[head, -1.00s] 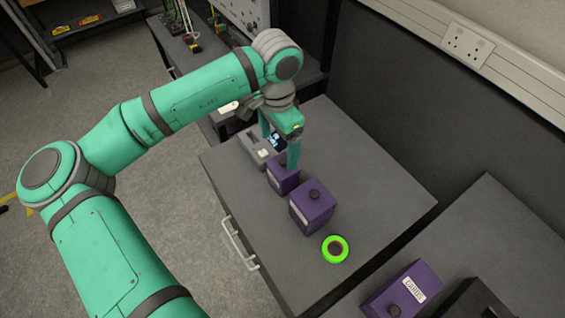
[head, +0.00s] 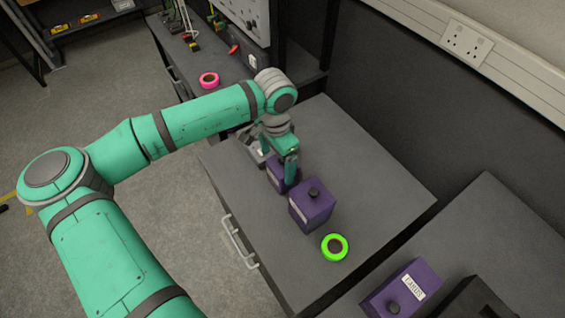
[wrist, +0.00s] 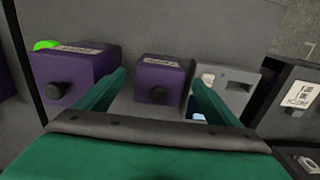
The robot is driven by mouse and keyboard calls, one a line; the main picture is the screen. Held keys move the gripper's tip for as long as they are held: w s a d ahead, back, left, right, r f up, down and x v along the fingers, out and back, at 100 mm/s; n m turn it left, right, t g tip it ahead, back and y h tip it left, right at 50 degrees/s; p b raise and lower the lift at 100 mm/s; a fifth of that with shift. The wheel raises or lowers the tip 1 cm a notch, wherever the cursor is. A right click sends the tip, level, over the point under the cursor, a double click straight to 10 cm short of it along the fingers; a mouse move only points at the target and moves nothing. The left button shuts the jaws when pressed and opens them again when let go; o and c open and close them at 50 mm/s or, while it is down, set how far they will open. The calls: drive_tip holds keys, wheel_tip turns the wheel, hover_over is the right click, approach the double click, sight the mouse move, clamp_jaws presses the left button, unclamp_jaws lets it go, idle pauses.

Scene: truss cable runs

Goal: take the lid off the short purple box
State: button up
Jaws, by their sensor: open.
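The short purple box (head: 274,175) stands on the grey bench top, partly hidden behind my gripper in the head view. In the wrist view the short purple box (wrist: 160,72) is centred, with a black round knob (wrist: 157,95) on its lid and a pale label. The lid looks seated on the box. My gripper (head: 281,164) is open above the box; in the wrist view its green fingers (wrist: 159,80) show to the left and right of the box. I cannot tell whether they touch it.
A larger purple box (head: 313,210) with a black knob stands close beside it, with a green tape ring (head: 335,248) beyond. A grey device (wrist: 228,82) sits on the other side. Another purple box (head: 418,277) is at lower right.

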drive_tip(key=shift+d, duration=0.15)
drive_tip(key=c, duration=1.1)
drive_tip(key=shift+r, duration=0.1)
